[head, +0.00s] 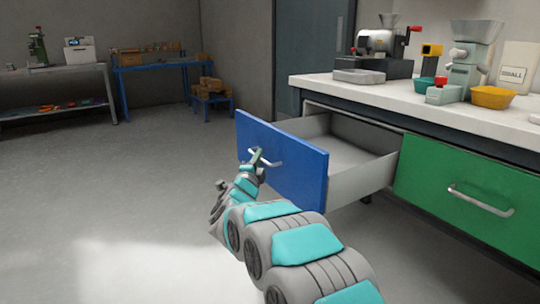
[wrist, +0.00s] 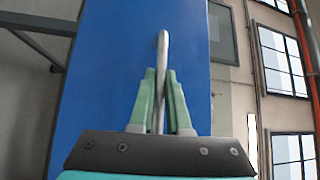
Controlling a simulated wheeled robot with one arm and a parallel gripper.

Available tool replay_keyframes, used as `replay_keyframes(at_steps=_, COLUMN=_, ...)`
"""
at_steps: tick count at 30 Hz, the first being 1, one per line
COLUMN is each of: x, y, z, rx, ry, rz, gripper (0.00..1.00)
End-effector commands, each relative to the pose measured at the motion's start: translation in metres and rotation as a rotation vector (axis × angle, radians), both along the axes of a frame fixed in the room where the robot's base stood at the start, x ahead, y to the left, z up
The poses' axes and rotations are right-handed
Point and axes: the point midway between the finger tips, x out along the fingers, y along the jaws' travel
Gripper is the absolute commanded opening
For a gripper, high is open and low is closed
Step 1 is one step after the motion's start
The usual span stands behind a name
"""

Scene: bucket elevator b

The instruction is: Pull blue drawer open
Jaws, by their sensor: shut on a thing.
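The blue drawer (head: 290,160) stands well out from the counter in the head view, with its grey inside (head: 345,150) showing and looking empty. My gripper (head: 257,158) is at the handle on the drawer's blue front. In the wrist view the blue front (wrist: 115,75) fills the middle, and the light metal handle (wrist: 163,50) runs between the two green fingers of my gripper (wrist: 161,100). The fingers are shut on the handle.
A closed green drawer (head: 465,190) with a metal handle is to the right. The white countertop (head: 430,104) above holds machines, a yellow bowl (head: 493,97) and a green bowl (head: 425,85). The floor (head: 130,185) left of the drawer is clear. Tables stand along the far wall.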

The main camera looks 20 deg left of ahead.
Motion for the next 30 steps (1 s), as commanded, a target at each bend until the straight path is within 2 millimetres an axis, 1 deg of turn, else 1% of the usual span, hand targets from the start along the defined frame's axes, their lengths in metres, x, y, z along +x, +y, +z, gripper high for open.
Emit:
replay_keyframes(at_steps=1, x=-0.0041, y=0.0052, z=0.0012, rx=-0.003, ry=-0.003, rz=0.006, gripper=0.00)
replay_keyframes(at_steps=3, x=-0.0061, y=0.0066, z=0.0011, rx=-0.003, ry=-0.003, rz=0.006, gripper=0.00)
replay_keyframes(at_steps=15, x=-0.0075, y=0.0080, z=0.0014, rx=-0.003, ry=-0.003, rz=0.006, gripper=0.00)
replay_keyframes(at_steps=16, x=-0.0075, y=0.0080, z=0.0014, rx=-0.003, ry=-0.002, rz=0.007, gripper=0.17)
replay_keyframes(at_steps=23, x=-0.0069, y=0.0067, z=0.0010, rx=-0.001, ry=-0.002, rz=0.004, gripper=0.43)
replay_keyframes(at_steps=24, x=-0.0068, y=0.0065, z=0.0010, rx=-0.001, ry=-0.002, rz=0.004, gripper=0.45)
replay_keyframes(at_steps=30, x=-0.0065, y=0.0058, z=0.0006, rx=0.000, ry=-0.001, rz=0.002, gripper=0.45)
